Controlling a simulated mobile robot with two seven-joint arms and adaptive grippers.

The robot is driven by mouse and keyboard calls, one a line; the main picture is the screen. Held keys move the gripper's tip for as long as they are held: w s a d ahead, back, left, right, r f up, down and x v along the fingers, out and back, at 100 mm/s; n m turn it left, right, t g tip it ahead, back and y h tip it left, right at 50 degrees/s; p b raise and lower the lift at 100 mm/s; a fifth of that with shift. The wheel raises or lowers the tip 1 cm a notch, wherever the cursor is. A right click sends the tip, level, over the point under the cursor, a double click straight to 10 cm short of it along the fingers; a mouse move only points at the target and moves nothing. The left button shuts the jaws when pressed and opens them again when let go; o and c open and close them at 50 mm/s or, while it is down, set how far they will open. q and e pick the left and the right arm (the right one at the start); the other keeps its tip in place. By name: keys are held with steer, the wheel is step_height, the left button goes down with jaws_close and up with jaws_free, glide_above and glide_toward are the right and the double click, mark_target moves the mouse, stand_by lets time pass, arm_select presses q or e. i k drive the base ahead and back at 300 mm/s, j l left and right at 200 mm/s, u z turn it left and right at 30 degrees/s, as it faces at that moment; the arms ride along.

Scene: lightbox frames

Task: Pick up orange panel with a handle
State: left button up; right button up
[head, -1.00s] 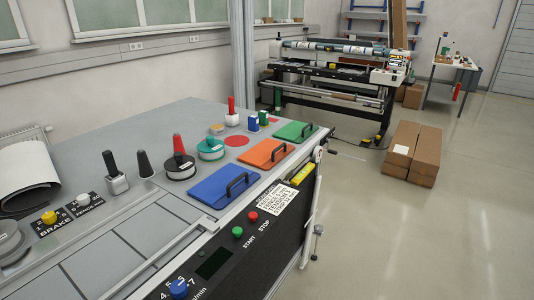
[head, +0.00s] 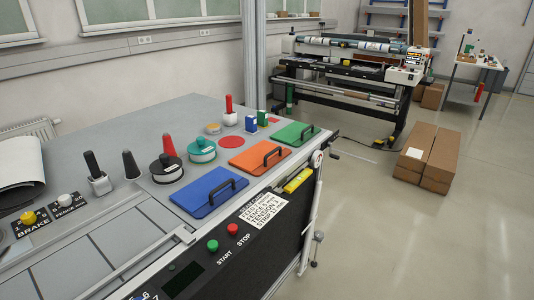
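The orange panel (head: 252,161) lies flat on the grey machine top, with a black handle (head: 273,156) standing on its right part. It sits between a blue panel (head: 203,196) nearer to me and a green panel (head: 291,134) farther off. Both of these also carry black handles. The orange panel is unobstructed in the head view. Neither of my grippers shows in this view.
The grey machine top (head: 95,128) also holds red-, green- and black-topped round pieces, levers and knobs. A yellow object (head: 297,180) lies at its front edge. Cardboard boxes (head: 428,158) stand on the floor at right. Open floor lies in front of them.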

mark_target(256, 161)
steer(key=i+l, duration=0.15)
steer(key=l, duration=0.2)
steer(key=i+l+u, duration=0.15)
steer(key=l, duration=0.25)
steer(key=i+l, duration=0.1)
steer(key=l, duration=0.3)
steer(key=i+l+u, duration=0.15)
steer(key=l, duration=0.2)
steer(key=i+l, duration=0.1)
steer(key=l, duration=0.3)
steer(key=u, duration=0.05)
